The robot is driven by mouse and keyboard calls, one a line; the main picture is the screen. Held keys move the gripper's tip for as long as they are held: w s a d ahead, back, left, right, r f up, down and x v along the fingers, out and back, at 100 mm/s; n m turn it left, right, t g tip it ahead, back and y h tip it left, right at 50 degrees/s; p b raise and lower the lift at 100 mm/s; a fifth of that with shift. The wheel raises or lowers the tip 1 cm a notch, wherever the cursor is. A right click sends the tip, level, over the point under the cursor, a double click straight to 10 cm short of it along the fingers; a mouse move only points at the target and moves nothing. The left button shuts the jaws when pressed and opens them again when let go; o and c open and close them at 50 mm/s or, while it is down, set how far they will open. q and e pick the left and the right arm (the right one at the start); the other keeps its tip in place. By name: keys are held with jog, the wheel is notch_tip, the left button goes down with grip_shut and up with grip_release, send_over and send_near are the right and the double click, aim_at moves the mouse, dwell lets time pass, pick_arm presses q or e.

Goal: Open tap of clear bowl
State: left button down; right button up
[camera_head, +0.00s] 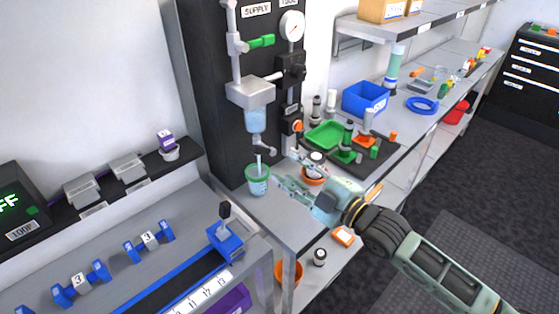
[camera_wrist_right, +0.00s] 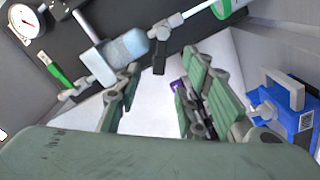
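The clear bowl (camera_head: 255,120) is a pale blue see-through cup under a grey housing on the black panel. Its grey tap (camera_head: 263,146) hangs below it, with a spout pointing down over a green-rimmed cup (camera_head: 258,180). In the right wrist view the bowl (camera_wrist_right: 128,46) lies ahead of the fingers, and the tap's dark handle (camera_wrist_right: 159,62) shows between and beyond the fingertips. My right gripper (camera_head: 294,172) is open and empty, right of the tap and apart from it. Its two green fingers also show spread in the right wrist view (camera_wrist_right: 160,74). My left gripper is not in view.
A green lever (camera_head: 262,41) and gauge (camera_head: 292,25) sit higher on the panel. A green tray (camera_head: 325,134) and blue bin (camera_head: 365,98) stand on the bench at right. A blue fixture (camera_head: 225,240) is at front left.

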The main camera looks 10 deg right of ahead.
aim_at(264, 151)
jog(key=shift+s+d, duration=0.35)
jog(key=shift+s, duration=0.2)
jog(key=shift+c, duration=0.9)
jog(key=a+f+n+b, duration=0.1)
jog(key=f+n, duration=0.1)
jog(key=s+a+f+n+b, duration=0.1)
jog(key=f+n+b, duration=0.1)
jog(key=s+a+f+n+b, duration=0.1)
jog(key=a+n+b, duration=0.1)
jog(key=shift+f, duration=0.4)
grip_shut()
jog(key=s+a+f+n+t+h+b, duration=0.1)
jog(key=s+a+f+n+t+b, duration=0.25)
jog(key=n+b, duration=0.45)
jog(key=w+a+r+n+p, duration=0.2)
jog(key=w+r+p, duration=0.4)
jog(key=w, duration=0.4)
jog(key=shift+w+a, duration=0.2)
jog(key=shift+a, duration=0.25)
